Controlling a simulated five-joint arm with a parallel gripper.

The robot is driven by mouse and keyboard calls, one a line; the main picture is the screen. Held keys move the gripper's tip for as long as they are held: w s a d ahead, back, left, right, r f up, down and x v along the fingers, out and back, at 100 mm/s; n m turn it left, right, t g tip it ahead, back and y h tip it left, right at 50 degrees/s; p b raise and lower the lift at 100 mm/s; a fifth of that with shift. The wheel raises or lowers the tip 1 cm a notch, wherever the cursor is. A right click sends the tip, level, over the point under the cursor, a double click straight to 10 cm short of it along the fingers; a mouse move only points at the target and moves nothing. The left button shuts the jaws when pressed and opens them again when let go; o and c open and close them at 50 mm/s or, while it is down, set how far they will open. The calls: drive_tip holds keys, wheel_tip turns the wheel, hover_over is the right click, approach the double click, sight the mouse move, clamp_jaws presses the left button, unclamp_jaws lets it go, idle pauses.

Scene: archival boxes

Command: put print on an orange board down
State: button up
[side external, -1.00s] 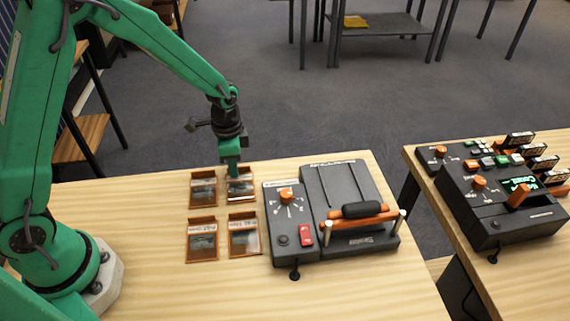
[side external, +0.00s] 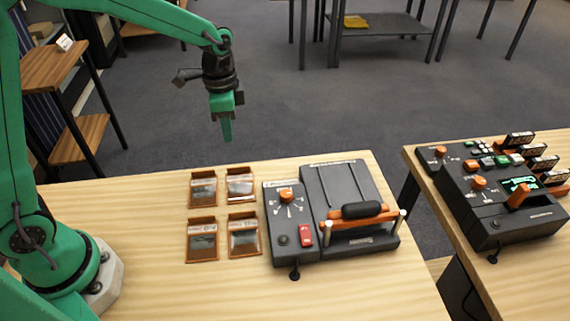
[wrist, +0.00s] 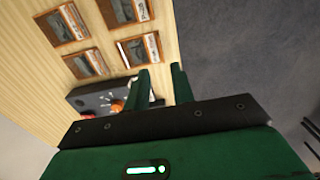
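Several orange-brown boards lie in two rows on the wooden table, each with a grey print on it. In the side view they are the back left board (side external: 203,201), the back right board (side external: 240,195), the front left board (side external: 202,257) and the front right board (side external: 244,253). The boards also show in the wrist view, one of them at the upper left (wrist: 61,39). My gripper (side external: 227,138) hangs above and behind the back right board, clear of it. In the wrist view my gripper (wrist: 162,75) has its two green fingers apart, with nothing between them.
A dark grey press-like device (side external: 345,200) with an orange knob, a red switch and a black-gripped handle stands right of the boards. A second table at the right carries a dark control console (side external: 500,215). A wooden shelf (side external: 50,75) stands behind left.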

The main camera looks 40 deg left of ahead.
drive_tip(key=shift+r, duration=0.15)
idle(0.5)
drive_tip(key=s+a+r+n+t, duration=0.2)
drive_tip(key=s+r+n, duration=0.2)
drive_tip(key=s, duration=0.5)
drive_tip(key=s+a+r+n+t, duration=0.2)
drive_tip(key=s+r+n, duration=0.3)
drive_tip(key=s, duration=0.5)
wheel_tip(320, 180, up, 3)
drive_tip(key=shift+a+f+t, duration=0.1)
drive_tip(key=shift+a+t, duration=0.05)
drive_tip(key=shift+t, duration=0.65)
